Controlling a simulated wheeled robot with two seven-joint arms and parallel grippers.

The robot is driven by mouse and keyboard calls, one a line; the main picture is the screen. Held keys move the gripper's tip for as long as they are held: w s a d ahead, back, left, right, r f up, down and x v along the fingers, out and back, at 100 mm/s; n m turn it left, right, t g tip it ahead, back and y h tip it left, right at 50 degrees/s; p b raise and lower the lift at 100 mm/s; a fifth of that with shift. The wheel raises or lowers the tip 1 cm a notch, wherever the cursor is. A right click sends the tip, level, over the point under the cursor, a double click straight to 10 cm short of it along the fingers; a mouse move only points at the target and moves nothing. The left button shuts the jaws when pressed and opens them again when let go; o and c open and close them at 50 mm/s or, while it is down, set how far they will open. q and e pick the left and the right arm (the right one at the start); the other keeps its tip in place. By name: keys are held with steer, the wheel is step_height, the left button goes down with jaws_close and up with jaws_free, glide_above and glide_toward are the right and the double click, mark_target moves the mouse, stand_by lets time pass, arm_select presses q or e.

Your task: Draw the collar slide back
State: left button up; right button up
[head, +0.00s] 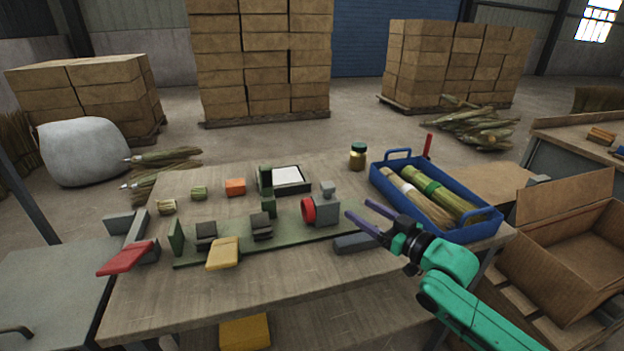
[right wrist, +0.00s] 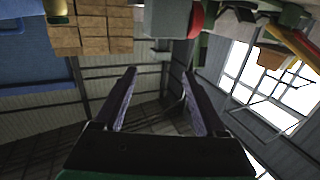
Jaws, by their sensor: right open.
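A grey block with a red ring (head: 308,210) on its left face stands at the right part of a green base rail (head: 285,243) on the table. I take this grey block (head: 327,210) to be the collar slide; a small grey knob (head: 327,187) is on top. Block and ring also show upside down at the top of the right wrist view (right wrist: 168,18). My right gripper (head: 358,208) is open and empty, its purple fingers just right of the block, pointing toward it and apart from it. My left gripper is not in view.
A blue tray (head: 480,222) with broom bundles stands close behind my right gripper. A dark grey bar (head: 355,243) lies below the fingers. Grey supports (head: 206,232), a yellow block (head: 222,254) and a red-padded lever (head: 125,258) are farther left. The table's front is clear.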

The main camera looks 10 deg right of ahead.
mark_target(332, 188)
steer(key=shift+w+a+r, duration=0.15)
steer(key=shift+w+r, duration=0.05)
steer(key=x, duration=1.1)
steer(key=shift+w+a+r, duration=0.15)
steer(key=shift+w+r, duration=0.1)
steer(key=shift+r, duration=0.1)
steer(key=shift+w+a, duration=0.25)
steer(key=shift+w, duration=0.2)
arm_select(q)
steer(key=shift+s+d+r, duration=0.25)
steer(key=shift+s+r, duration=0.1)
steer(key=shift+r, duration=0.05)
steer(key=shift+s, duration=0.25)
arm_select(e)
jaws_close()
steer(key=shift+f, duration=0.1)
